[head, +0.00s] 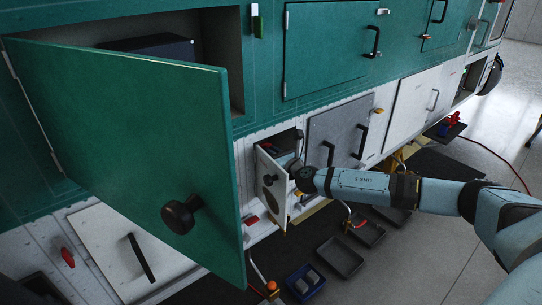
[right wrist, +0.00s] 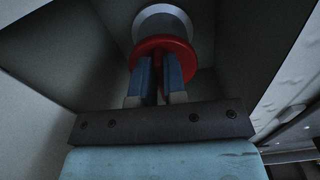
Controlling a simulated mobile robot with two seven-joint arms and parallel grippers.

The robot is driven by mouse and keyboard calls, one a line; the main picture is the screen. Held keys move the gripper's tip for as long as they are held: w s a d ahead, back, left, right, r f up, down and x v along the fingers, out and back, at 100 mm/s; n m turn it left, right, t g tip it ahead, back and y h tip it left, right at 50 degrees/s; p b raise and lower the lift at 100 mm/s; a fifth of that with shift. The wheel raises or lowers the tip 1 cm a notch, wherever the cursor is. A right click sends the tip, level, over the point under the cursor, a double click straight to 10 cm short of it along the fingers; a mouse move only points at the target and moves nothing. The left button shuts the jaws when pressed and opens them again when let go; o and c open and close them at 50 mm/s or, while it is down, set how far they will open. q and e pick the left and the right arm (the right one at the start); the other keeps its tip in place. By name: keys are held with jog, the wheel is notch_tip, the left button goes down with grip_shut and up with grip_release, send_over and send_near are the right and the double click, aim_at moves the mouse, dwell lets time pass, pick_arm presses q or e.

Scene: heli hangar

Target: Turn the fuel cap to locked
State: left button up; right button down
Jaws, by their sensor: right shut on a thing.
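The fuel cap (right wrist: 150,46) is a red disc with a grip, in front of a pale round fitting (right wrist: 163,20) inside a small grey recess in the right wrist view. My right gripper (right wrist: 160,75) has its two blue fingers shut on the cap's grip, which is mostly hidden between them. In the head view, my right gripper (head: 293,163) reaches into the small open compartment low on the white side panel, and my arm hides the cap. The compartment's small white door (head: 271,186) stands open to the left of the gripper. My left gripper is out of view.
A large green door (head: 130,120) with a black knob stands open at the left, close to the camera. A grey closed hatch (head: 338,130) is right of the compartment. Trays (head: 340,256) and a blue bin (head: 304,282) lie on the floor below.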

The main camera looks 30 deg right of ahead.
jog(key=shift+d+f+m+b, duration=0.3)
jog(key=shift+m+b, duration=0.15)
jog(key=shift+m, duration=2.35)
jog(key=shift+d+f+m+b, duration=0.3)
jog(key=shift+m+b, duration=0.1)
jog(key=shift+m, duration=2.4)
jog(key=shift+d+f+m+b, duration=0.3)
jog(key=shift+m+b, duration=0.15)
jog(key=shift+m, duration=2.35)
jog(key=c, duration=1.2)
grip_release()
jog(key=shift+f, duration=0.1)
